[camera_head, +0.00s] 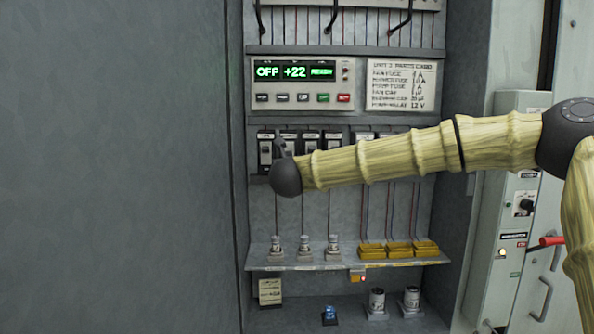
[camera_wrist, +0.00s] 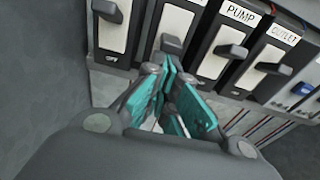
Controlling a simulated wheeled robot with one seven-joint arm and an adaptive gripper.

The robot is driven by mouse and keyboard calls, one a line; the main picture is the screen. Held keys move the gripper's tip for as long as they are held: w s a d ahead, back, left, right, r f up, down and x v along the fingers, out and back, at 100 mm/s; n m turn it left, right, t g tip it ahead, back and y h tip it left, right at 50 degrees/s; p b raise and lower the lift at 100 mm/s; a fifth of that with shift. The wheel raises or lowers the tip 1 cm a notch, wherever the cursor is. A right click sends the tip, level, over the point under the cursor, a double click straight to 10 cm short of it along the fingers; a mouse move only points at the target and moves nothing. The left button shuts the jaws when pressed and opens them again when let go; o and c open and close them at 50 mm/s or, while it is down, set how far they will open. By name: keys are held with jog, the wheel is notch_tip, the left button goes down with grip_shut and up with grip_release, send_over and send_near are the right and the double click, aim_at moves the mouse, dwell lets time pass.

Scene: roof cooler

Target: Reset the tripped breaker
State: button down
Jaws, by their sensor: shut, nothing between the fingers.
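A row of black and white breakers sits in the open cabinet, partly hidden by my arm in the head view. The leftmost breaker (camera_head: 265,152) also shows in the wrist view (camera_wrist: 112,38), its dark lever high above an OFF mark. The second breaker (camera_wrist: 176,22) has its lever lower, just beyond my fingers; its label is out of frame. The PUMP breaker (camera_wrist: 222,66) and OUTLET breaker (camera_wrist: 256,79) stand to the right. My gripper (camera_wrist: 166,66) is shut and empty at the second breaker's lower part; contact is unclear. In the head view its fingers (camera_head: 282,148) are small.
A control panel (camera_head: 302,85) reads OFF, +22 and READY. A parts card (camera_head: 401,86) hangs beside it. Below, a shelf (camera_head: 300,262) carries fuses (camera_head: 304,246) and yellow blocks (camera_head: 398,250). A grey wall (camera_head: 120,170) fills the left.

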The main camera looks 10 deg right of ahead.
jog(key=shift+s+r+g, duration=0.1)
jog(key=shift+r+g, duration=0.3)
jog(key=shift+r, duration=0.15)
jog(key=shift+f, duration=0.1)
jog(key=r+b+v, duration=0.1)
jog(key=b+v, duration=0.6)
jog(key=v, duration=0.2)
jog(key=shift+r+b, duration=0.35)
jog(key=shift+r, duration=0.05)
dwell(0.3)
